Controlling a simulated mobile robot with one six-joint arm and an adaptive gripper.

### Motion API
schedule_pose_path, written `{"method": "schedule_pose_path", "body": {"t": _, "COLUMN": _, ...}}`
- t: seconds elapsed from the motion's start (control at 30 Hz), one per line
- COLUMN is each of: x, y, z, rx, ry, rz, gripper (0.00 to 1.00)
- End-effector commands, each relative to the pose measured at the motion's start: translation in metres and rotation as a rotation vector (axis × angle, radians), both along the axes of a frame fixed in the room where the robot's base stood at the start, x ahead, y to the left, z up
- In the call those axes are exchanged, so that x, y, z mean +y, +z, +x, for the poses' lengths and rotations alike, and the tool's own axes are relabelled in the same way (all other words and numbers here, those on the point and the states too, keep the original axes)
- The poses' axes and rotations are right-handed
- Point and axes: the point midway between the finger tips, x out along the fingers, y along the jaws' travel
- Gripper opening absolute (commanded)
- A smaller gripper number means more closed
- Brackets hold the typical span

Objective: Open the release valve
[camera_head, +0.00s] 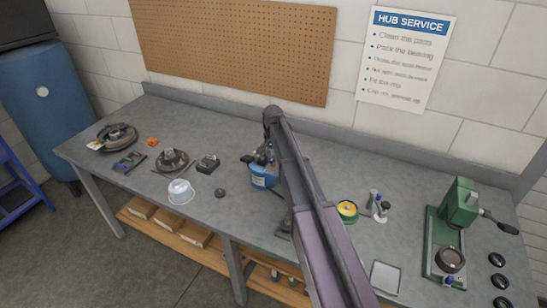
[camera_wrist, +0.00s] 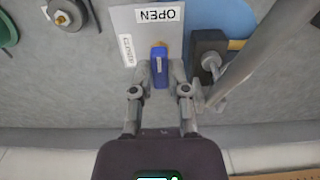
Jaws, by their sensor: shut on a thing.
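The release valve's blue handle (camera_wrist: 159,70) stands upright in the wrist view, below a small brass-coloured part on a pale plate (camera_wrist: 130,19). The plate has an OPEN label (camera_wrist: 158,14) above the handle and a CLOSED label (camera_wrist: 127,50) to its left. My gripper (camera_wrist: 161,80) is shut on the handle, with one finger on each side. In the head view the valve and fingertips are too small and too covered by my arm to make out clearly; a blue container (camera_head: 262,181) shows beside the arm.
A dark block with a metal knob (camera_wrist: 209,62) and a thick grey rod lie close to the right of my gripper. The bench front is mostly clear.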

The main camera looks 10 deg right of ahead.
Motion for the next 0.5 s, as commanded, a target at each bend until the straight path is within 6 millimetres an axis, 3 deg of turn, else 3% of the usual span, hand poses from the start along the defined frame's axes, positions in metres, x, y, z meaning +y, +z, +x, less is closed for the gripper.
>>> {"method": "schedule_pose_path", "body": {"t": 0.2, "x": -0.0011, "y": -0.0004, "z": -0.0017, "rx": 0.003, "ry": 0.0, "rz": -0.003, "gripper": 0.0}}
{"method": "schedule_pose_path", "body": {"t": 0.23, "x": -0.0011, "y": -0.0004, "z": -0.0017, "rx": 0.004, "ry": 0.0, "rz": -0.002, "gripper": 0.3}}
{"method": "schedule_pose_path", "body": {"t": 0.3, "x": -0.001, "y": -0.0004, "z": -0.0016, "rx": 0.003, "ry": 0.001, "rz": -0.002, "gripper": 0.51}}
{"method": "schedule_pose_path", "body": {"t": 0.33, "x": -0.001, "y": -0.0004, "z": -0.0015, "rx": 0.003, "ry": 0.001, "rz": -0.002, "gripper": 0.56}}
{"method": "schedule_pose_path", "body": {"t": 0.5, "x": -0.0007, "y": -0.0002, "z": -0.001, "rx": 0.002, "ry": 0.001, "rz": -0.001, "gripper": 0.56}}
